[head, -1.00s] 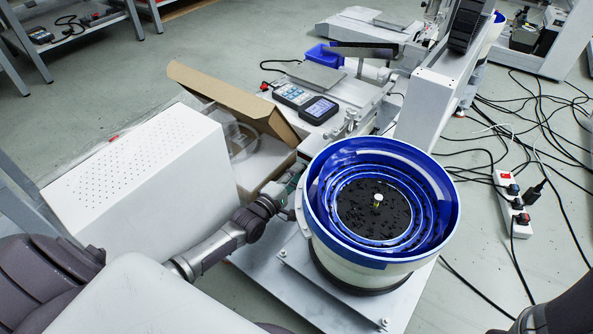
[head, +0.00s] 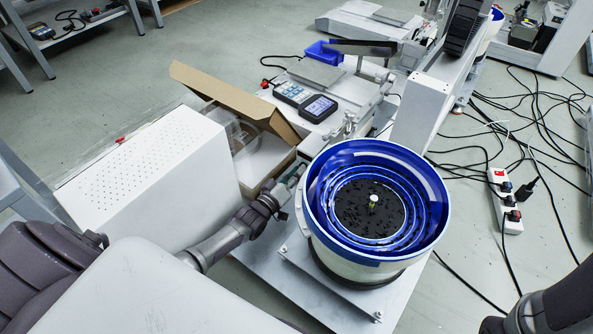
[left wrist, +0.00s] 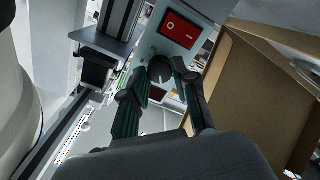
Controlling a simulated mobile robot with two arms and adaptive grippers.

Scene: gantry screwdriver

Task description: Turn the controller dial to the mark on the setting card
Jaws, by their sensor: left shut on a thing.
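The controller's light panel (left wrist: 150,45) shows in the left wrist view, with a red rocker switch (left wrist: 181,28) and a dark round dial (left wrist: 160,68) below it. My left gripper (left wrist: 163,72) has its two green-and-black fingers on either side of the dial, shut on it. In the head view, my left gripper (head: 294,174) is between the open cardboard box and the feeder bowl, where the dial is hidden. I cannot make out a setting card or the dial's pointer. My right gripper is out of view; only part of that arm shows at the lower right.
The blue-rimmed feeder bowl (head: 428,240) stands close to the right of my left gripper. The open cardboard box (head: 235,100) and a white perforated case (head: 165,215) are to its left. A power strip (head: 505,200) and loose cables lie on the floor at right.

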